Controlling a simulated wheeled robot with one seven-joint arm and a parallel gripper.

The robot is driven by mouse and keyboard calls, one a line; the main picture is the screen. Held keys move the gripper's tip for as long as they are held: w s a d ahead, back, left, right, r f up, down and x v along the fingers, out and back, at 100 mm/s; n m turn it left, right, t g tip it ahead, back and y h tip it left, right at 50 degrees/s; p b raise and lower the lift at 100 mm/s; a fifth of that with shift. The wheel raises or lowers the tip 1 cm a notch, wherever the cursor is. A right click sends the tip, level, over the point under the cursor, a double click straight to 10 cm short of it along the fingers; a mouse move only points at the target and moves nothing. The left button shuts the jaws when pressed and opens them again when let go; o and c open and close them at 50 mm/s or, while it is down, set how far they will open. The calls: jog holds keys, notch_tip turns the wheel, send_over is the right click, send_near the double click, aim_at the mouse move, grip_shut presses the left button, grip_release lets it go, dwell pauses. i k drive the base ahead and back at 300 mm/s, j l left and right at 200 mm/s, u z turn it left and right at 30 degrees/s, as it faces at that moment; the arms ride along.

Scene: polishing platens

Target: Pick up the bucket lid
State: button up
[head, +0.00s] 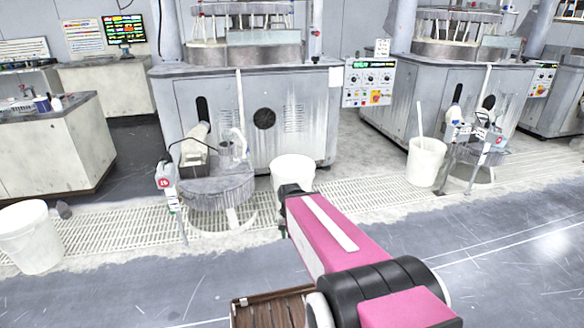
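A white bucket (293,170) stands just behind the far end of my pink arm, by the front of the middle machine. My arm hides its lower part, and I cannot tell whether its pale top is a lid. A second white bucket (426,164) on the right has a stick rising from it. A third white bucket (30,242) stands at the left edge. No separate bucket lid can be clearly made out. My arm reaches from the lower right toward the centre, and my gripper's fingers do not show.
A round grey stand (216,190) with bottles around it is left of the middle bucket. A similar stand (483,152) is on the right. Large polishing machines (290,115) line the back. A floor grating (110,228) runs before them. The grey floor at lower right is clear.

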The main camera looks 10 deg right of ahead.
aim_at(290, 167)
jog(key=i+l+z, duration=0.2)
jog(key=i, duration=0.5)
jog(key=i+l+z, duration=0.15)
jog(key=i, duration=0.6)
jog(key=i+l+z, duration=0.2)
jog(key=i, duration=0.55)
